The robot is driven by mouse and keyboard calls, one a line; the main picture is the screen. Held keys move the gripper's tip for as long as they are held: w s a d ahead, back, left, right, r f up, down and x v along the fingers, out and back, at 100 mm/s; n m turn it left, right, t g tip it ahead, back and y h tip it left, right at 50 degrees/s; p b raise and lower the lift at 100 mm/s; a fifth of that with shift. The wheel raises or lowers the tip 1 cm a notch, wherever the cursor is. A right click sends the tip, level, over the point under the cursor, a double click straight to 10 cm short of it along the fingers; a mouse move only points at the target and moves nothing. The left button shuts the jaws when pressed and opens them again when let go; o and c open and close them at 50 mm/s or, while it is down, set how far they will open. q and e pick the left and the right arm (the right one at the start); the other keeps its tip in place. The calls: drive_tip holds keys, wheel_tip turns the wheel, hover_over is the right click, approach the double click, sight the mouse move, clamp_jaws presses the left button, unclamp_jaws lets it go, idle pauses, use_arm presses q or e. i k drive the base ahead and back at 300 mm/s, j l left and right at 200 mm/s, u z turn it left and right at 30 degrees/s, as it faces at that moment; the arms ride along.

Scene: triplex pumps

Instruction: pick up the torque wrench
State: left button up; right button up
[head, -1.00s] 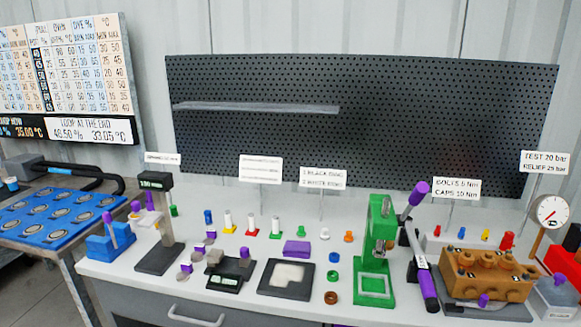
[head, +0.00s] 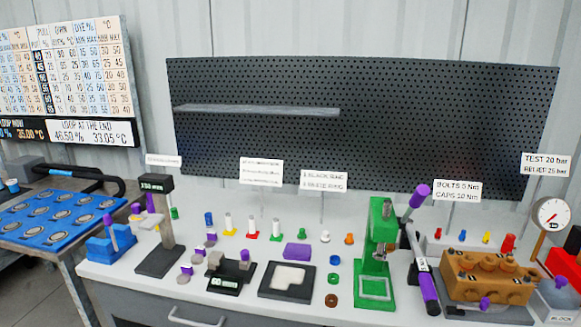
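The torque wrench appears to be the long black tool with a purple grip (head: 429,287), lying on the white bench between the green press and the brown pump block. Its purple grip points to the bench's front edge, and a small pale marking shows on its shaft. Its far end runs back beside the press lever and is partly hard to make out. Neither of my grippers is in view, and nothing touches the wrench.
The green press (head: 381,230) stands close on the left, its purple-knobbed lever (head: 419,195) leaning above the wrench. The brown pump block (head: 487,277) is close on the right. Small coloured parts, a black tray (head: 268,292) and a gauge (head: 551,213) also occupy the bench.

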sight(422, 271)
drive_tip(key=z, duration=1.35)
drive_tip(key=i+j+z, duration=0.1)
drive_tip(key=i+j, duration=0.45)
drive_tip(key=i+u, duration=0.1)
drive_tip(key=u, duration=0.25)
drive_tip(key=i+l+u, duration=0.1)
drive_tip(key=l+u, duration=0.45)
drive_tip(key=u, duration=0.15)
drive_tip(key=l+u, duration=0.35)
